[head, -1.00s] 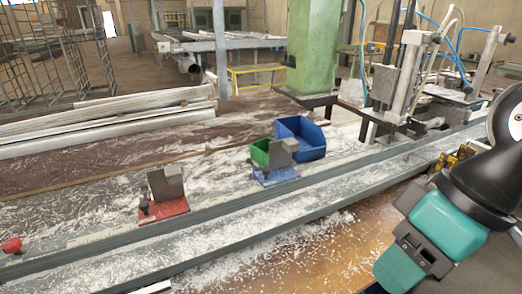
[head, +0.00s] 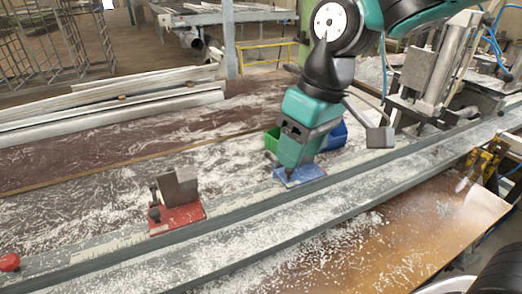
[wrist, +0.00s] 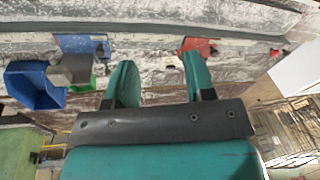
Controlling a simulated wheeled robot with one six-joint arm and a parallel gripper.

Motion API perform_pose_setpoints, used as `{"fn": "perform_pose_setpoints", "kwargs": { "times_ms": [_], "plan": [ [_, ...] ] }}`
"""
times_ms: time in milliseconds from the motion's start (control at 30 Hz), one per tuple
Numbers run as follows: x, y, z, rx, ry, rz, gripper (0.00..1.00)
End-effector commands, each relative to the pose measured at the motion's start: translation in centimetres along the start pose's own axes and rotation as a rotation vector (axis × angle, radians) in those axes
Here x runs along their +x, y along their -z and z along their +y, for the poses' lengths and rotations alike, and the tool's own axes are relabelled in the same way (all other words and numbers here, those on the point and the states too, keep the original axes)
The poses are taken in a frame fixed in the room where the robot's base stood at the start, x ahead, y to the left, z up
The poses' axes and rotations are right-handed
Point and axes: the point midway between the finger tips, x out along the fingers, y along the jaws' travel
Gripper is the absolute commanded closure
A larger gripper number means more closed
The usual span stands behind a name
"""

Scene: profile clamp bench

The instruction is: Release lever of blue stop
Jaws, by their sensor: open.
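The blue stop (head: 300,177) sits on the grey rail; in the head view my gripper (head: 290,164) covers its upright block and most of its lever. In the wrist view the blue stop (wrist: 76,42) is at upper left, with its grey block (wrist: 70,70) and dark lever (wrist: 103,49) showing. My gripper (wrist: 156,66) is open and empty there, its left teal finger just right of the lever. I cannot tell whether they touch. The red stop (head: 178,217) with its grey block stands further left on the rail.
A blue bin (head: 335,136) and a green bin (head: 271,139) stand behind the blue stop, partly hidden by my arm. A red knob (head: 9,262) is at the rail's left end. The clamp machine (head: 440,70) stands at right. White chips cover the bench.

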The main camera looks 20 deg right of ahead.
Motion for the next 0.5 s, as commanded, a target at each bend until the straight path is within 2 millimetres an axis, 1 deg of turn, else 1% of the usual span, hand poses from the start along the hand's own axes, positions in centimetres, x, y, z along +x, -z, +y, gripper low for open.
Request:
{"fn": "perform_pose_setpoints", "kwargs": {
  "times_ms": [33, 100, 167, 200, 300, 400, 500],
  "plan": [
    [-0.4, 2.9, 1.7, 0.021, -0.038, -0.02, 0.51],
    [-0.4, 6.4, 4.0, 0.051, -0.094, -0.039, 0.51],
    [-0.1, 9.2, 5.9, 0.079, -0.139, -0.055, 0.51],
    [0.2, 11.0, 7.1, 0.099, -0.166, -0.066, 0.51],
    [1.3, 15.0, 9.9, 0.153, -0.231, -0.093, 0.51],
    [2.8, 18.2, 12.1, 0.208, -0.284, -0.118, 0.51],
    [4.4, 20.5, 13.8, 0.259, -0.323, -0.138, 0.51]
  ]
}}
